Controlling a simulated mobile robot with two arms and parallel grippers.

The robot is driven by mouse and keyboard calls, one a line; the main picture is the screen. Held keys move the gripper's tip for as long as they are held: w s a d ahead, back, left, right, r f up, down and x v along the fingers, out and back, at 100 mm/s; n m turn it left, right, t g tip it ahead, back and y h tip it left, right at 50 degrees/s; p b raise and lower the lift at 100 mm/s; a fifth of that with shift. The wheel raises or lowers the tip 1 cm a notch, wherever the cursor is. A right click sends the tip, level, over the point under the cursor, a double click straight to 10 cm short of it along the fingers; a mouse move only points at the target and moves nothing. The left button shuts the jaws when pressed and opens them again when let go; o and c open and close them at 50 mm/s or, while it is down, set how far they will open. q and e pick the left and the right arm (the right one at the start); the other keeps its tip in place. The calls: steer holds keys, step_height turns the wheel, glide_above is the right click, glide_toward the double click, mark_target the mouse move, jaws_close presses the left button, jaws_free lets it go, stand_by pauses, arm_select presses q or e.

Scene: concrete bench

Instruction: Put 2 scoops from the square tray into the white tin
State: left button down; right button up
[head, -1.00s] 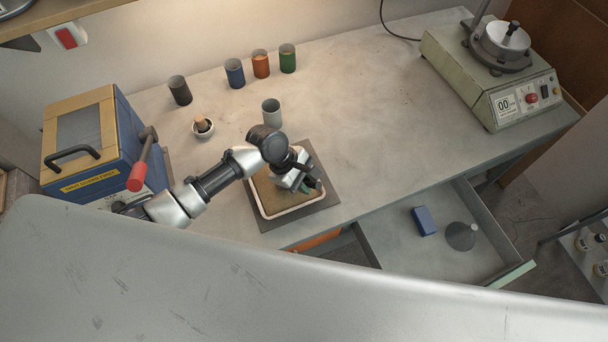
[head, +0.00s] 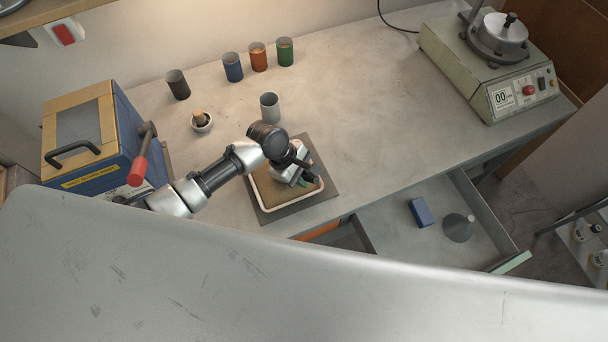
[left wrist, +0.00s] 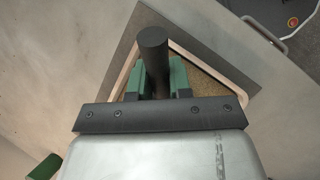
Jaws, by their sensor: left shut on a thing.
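The square tray (head: 262,205) has a pale rim and holds brown granular material. It lies on a dark mat on the bench. My left gripper (head: 303,179) is over the right part of this tray. In the left wrist view its green fingers (left wrist: 158,82) are shut on a dark round handle (left wrist: 154,48), seemingly the scoop's. The scoop's bowl is hidden, so I cannot tell if it holds anything. The white tin (head: 270,108), pale and upright, stands behind the tray, apart from my gripper. My right gripper is not in view.
Dark, blue, orange and green tins stand at the back, the orange one (head: 258,58) among them. A small bowl (head: 201,122) is left of the white tin. A blue box machine (head: 115,135) is at left, a scale-like device (head: 500,75) at right. An open drawer (head: 400,240) juts out in front.

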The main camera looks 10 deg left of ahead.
arm_select(q)
steer(key=shift+w+a+p, duration=0.25)
steer(key=shift+w+a, duration=0.05)
steer(key=shift+a, duration=0.25)
steer(key=shift+w+a+p, duration=0.2)
steer(key=shift+w+a, duration=0.05)
steer(key=shift+a, duration=0.3)
steer(key=shift+s+d+p, duration=0.35)
steer(key=shift+d+p, duration=0.25)
steer(key=shift+d, duration=0.1)
steer(key=shift+s+d+p, duration=0.3)
steer(key=shift+d+p, duration=0.3)
steer(key=shift+d, duration=0.05)
stand_by(0.6)
steer(key=shift+w+a+p, duration=0.2)
steer(key=shift+w+a, duration=0.15)
steer(key=shift+a, duration=0.35)
steer(key=shift+w+a+p, duration=0.2)
steer(key=shift+w+a, duration=0.15)
steer(key=shift+a, duration=0.35)
stand_by(0.4)
steer(key=shift+r+t+y+p, duration=0.3)
steer(key=shift+r+y+p, duration=0.25)
steer(key=shift+p, duration=0.9)
steer(key=shift+r+t+y, duration=0.4)
steer(key=shift+r+y, duration=0.45)
steer(key=shift+r, duration=0.1)
steer(key=shift+r, duration=2.8)
